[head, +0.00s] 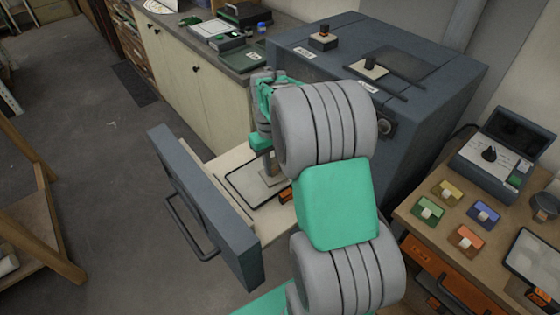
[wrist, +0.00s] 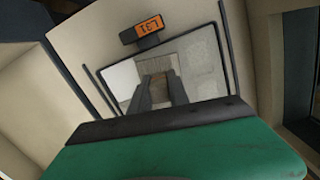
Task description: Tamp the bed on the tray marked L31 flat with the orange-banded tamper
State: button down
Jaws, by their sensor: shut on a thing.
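The tray (head: 241,190) has a thin dark rim and a pale bed, and lies on the pulled-out drawer. In the wrist view, an orange plate marked L31 (wrist: 148,28), upside down, stands beyond the dark-rimmed tray (wrist: 225,45). My gripper (head: 267,155) points down over the bed, shut on a tamper with a flat grey foot (head: 271,180). In the wrist view my gripper (wrist: 160,88) has the tamper's handle between its fingers. I cannot see the handle's band. I cannot tell whether the foot touches the bed. The bed looks partly smooth, partly grainy.
The drawer front (head: 205,205) stands out into the room from the blue-grey cabinet (head: 430,105). A side bench (head: 420,215) at right holds several coloured pieces.

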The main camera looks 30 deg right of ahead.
jog(key=shift+f, duration=0.1)
jog(key=shift+f+b, duration=0.4)
jog(key=shift+f, duration=0.3)
jog(key=shift+f, duration=0.3)
dwell(0.8)
jog(key=shift+r, duration=0.1)
jog(key=shift+r+p, duration=0.7)
jog(key=shift+r, duration=0.35)
jog(key=shift+s+a, duration=0.15)
jog(key=shift+a, duration=0.9)
jog(key=shift+s+a, duration=0.2)
jog(key=shift+a, duration=0.8)
jog(key=shift+s+a, duration=0.15)
jog(key=shift+a, duration=0.9)
